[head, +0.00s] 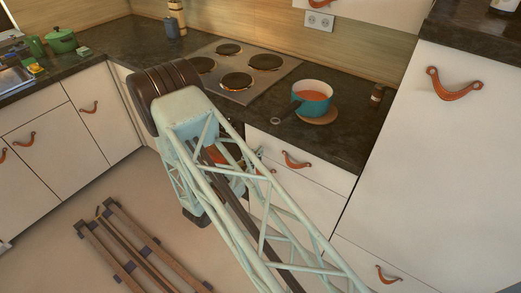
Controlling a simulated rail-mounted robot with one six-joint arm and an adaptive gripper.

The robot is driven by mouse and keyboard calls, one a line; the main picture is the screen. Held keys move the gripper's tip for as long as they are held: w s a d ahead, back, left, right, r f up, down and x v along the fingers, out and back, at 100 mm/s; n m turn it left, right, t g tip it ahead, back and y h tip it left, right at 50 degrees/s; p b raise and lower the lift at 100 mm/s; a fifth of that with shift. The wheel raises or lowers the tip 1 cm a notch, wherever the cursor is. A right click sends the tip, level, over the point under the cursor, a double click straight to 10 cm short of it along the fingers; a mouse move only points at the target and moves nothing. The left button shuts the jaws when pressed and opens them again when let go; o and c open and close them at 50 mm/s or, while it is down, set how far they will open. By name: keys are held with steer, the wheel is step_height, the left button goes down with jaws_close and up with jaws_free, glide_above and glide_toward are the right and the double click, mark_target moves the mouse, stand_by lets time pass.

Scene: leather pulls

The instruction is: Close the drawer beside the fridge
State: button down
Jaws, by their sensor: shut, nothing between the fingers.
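A tall white front (435,170) with a leather pull (453,88) stands at the right and looks like the fridge. Left of it, under the dark counter, is a stack of white drawers. The top drawer (325,180) has a leather pull (297,160) and looks about flush with the counter. The fronts below it are partly hidden by my pale green lattice arm, so I cannot tell whether one stands out.
A teal pot (312,98) with orange contents stands on the counter (340,146) beside the hob (262,84). White cabinets (65,135) line the left. Wooden rails (135,250) lie on the otherwise open floor (60,225). A low leather pull (388,275) shows at the lower right.

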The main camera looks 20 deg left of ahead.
steer(key=p+v, duration=0.1)
steer(key=v, duration=0.9)
steer(key=shift+s, duration=0.35)
stand_by(0.4)
